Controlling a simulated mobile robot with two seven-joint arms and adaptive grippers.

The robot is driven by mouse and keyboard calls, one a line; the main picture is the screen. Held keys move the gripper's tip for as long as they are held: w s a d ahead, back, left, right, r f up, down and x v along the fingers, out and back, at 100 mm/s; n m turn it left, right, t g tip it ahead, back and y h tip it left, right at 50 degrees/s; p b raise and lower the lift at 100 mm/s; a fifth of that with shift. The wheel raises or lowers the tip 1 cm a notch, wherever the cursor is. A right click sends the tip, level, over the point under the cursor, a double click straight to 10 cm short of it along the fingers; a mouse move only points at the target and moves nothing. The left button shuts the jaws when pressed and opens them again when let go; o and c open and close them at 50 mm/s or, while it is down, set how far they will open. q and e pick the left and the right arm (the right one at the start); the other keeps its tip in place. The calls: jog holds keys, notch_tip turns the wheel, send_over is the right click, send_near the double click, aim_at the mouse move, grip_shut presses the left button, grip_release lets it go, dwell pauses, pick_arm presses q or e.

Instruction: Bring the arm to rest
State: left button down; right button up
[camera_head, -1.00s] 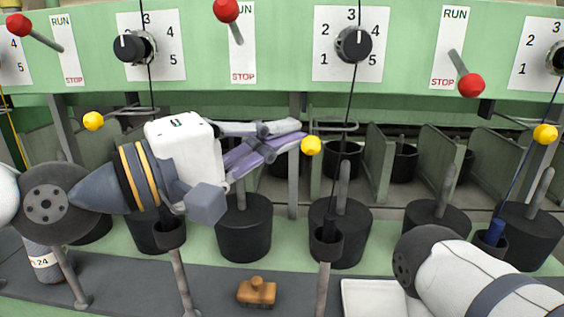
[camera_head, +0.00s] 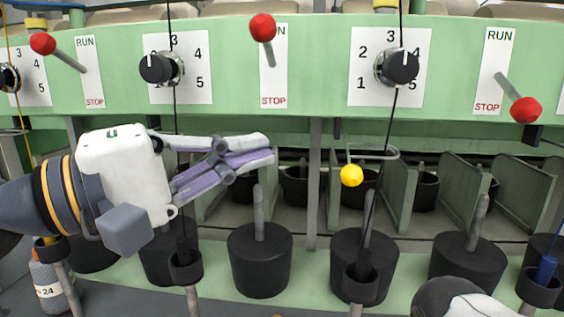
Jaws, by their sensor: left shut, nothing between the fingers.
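My left gripper (camera_head: 270,149) reaches in from the left in front of the machine. Its fingers point right, are closed together and hold nothing. The fingertips are left of the yellow ball (camera_head: 351,175) and apart from it. Part of my right arm (camera_head: 462,300) shows at the bottom right edge; its gripper is not in the picture.
A green panel (camera_head: 230,99) with red-knobbed levers (camera_head: 262,27) and black dials (camera_head: 396,67) runs across above the gripper. Black cans (camera_head: 259,262) with spindles stand below. Thin dark threads hang from above. A labelled bobbin (camera_head: 54,284) stands at lower left.

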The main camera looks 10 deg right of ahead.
pick_arm(q)
jog(key=shift+s+a+r, duration=0.1)
jog(key=shift+a+r, duration=0.2)
jog(key=shift+a, duration=0.6)
